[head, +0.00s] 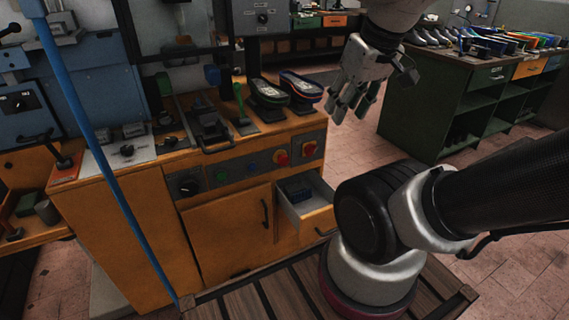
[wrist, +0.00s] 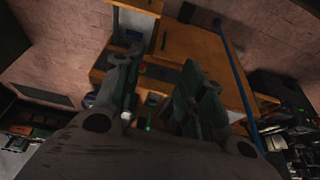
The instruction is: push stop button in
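One red knob (head: 281,158) is left of the other red knob (head: 309,148); I cannot tell which is the stop button. My gripper (head: 352,108) hangs in the air to the right of the panel and higher in the picture, its fingers pointing down, apart and empty.
An open drawer (head: 306,203) juts out below the knobs. The cabinet top holds a press (head: 207,125) and two shoes (head: 285,90) near its right end. A blue pole (head: 95,140) stands at left. A green workbench (head: 455,95) is at the right, with bare floor between.

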